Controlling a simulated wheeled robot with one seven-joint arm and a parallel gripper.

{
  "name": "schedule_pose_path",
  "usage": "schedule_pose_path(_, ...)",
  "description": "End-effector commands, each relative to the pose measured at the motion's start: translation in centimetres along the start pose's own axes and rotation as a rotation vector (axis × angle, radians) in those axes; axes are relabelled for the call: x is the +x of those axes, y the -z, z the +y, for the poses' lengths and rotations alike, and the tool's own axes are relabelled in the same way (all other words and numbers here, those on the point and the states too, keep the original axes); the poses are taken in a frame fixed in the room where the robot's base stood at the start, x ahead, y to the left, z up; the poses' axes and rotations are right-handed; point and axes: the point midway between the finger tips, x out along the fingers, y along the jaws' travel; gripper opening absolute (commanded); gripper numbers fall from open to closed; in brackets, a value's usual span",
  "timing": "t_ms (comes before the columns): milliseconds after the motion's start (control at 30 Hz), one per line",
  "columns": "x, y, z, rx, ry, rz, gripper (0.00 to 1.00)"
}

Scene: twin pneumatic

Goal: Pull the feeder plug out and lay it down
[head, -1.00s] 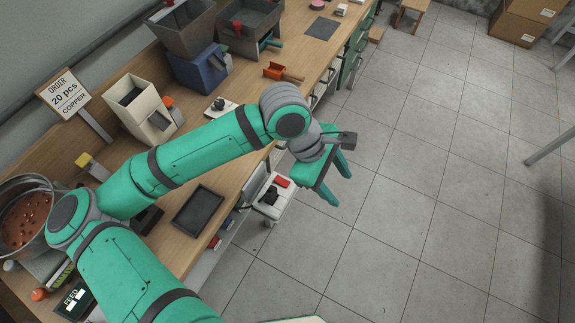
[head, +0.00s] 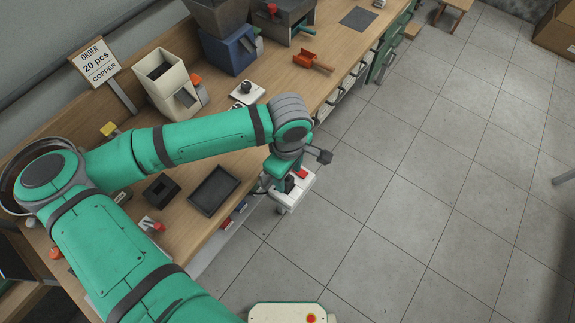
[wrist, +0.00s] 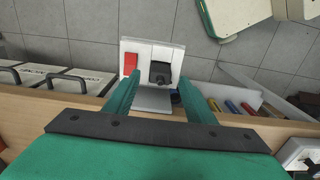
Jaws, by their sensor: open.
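A black plug (wrist: 160,73) sits in a white socket panel (wrist: 146,48) beside a red rocker switch (wrist: 130,64). I take it to be the feeder plug. In the head view the socket panel (head: 292,203) juts out from the bench front, partly covered by my gripper (head: 279,175). In the wrist view my gripper (wrist: 159,84) is open. Its green fingers reach toward the panel, one on each side of the plug in the picture, with nothing held. I cannot tell whether the fingertips are level with the plug.
The wooden bench (head: 262,163) carries a dark tray (head: 213,190), a cream dispenser (head: 168,82) and an orange scoop (head: 308,60). Drawers (wrist: 62,82) and a bin of coloured items (wrist: 235,104) flank the panel. The tiled floor (head: 440,150) to the right is mostly clear.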

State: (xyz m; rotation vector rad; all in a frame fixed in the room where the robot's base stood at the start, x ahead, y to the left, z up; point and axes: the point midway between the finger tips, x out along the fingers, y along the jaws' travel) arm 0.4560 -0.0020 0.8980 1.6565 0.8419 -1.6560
Motion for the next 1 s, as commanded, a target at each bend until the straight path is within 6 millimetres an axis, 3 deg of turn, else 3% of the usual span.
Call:
schedule_pose_path(100,1.8,0.0,0.0,-0.002,0.0,-0.002,0.5)
schedule_pose_path(300,3.5,0.0,0.0,-0.002,0.0,-0.001,0.5)
schedule_pose_path(667,3.9,0.1,-0.1,-0.002,0.0,0.0,0.5)
schedule_pose_path(867,3.9,0.2,-0.1,-0.005,0.0,0.0,0.07)
schedule_pose_path(933,3.9,0.2,-0.1,-0.005,0.001,0.0,0.05)
schedule_pose_path(967,3.9,0.2,-0.1,-0.005,0.001,0.0,0.21)
schedule_pose_path(1000,3.9,0.2,-0.2,-0.005,0.001,0.0,0.11)
